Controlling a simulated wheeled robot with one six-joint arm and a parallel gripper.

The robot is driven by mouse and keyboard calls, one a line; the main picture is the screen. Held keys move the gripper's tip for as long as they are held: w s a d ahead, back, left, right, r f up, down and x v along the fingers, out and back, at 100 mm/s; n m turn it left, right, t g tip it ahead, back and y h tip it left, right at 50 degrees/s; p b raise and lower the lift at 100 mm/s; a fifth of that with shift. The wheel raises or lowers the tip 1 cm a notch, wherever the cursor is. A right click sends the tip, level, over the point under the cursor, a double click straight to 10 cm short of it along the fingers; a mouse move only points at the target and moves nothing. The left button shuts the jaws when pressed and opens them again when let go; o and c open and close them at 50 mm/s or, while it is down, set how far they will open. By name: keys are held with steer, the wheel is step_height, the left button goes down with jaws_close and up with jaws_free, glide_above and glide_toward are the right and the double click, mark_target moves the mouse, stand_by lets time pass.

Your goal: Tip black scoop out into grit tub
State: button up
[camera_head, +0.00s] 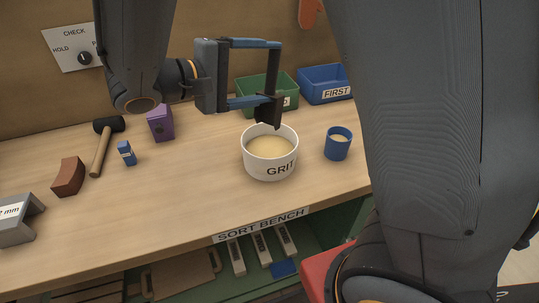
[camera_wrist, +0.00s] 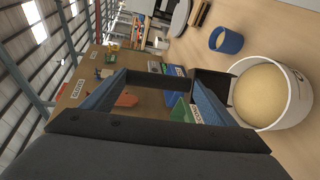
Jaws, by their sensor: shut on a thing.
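The grit tub (camera_head: 252,165) is a white round tub marked GRIT, with pale grit inside, standing upright on the bench. It also shows at the right of the wrist view (camera_wrist: 304,112). My gripper (camera_head: 273,70) is shut on the black scoop (camera_head: 268,110) by its handle, above the tub. The scoop's dark head hangs steeply just over the tub's back rim, appearing apart from the grit. In the wrist view the scoop (camera_wrist: 212,84) is beside the tub's rim. I cannot see whether anything is inside the scoop.
A blue cup (camera_head: 338,146) with pale contents stands right of the tub. Green (camera_head: 254,92) and blue (camera_head: 322,84) bins stand behind. A purple box (camera_head: 160,123), small blue item (camera_head: 127,153), mallet (camera_head: 102,145) and brown curved block (camera_head: 68,177) lie left. The front bench is clear.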

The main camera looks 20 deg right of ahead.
mark_target(272, 67)
stand_by(0.3)
steer(key=shift+w+d+r+y+p, duration=0.15)
steer(key=shift+w+d+y+p, duration=0.1)
steer(key=shift+d+y+p, duration=0.25)
steer(key=shift+w+d+n+g+y+p, duration=0.3)
steer(key=shift+w+d+g+y+p, duration=0.3)
steer(key=shift+p, duration=0.65)
steer(key=shift+w+d+f, duration=0.2)
steer(key=shift+w+d, duration=0.05)
steer(key=shift+d, duration=0.05)
steer(key=shift+w+d+f+n+g+y+p, duration=0.3)
steer(key=shift+w+d+y+p, duration=0.3)
steer(key=shift+p, duration=0.4)
steer(key=shift+w+d+f+n+g+y+p, duration=0.25)
steer(key=shift+w+d+g+y+p, duration=0.2)
steer(key=shift+d+y+p, duration=0.4)
steer(key=shift+a, duration=0.15)
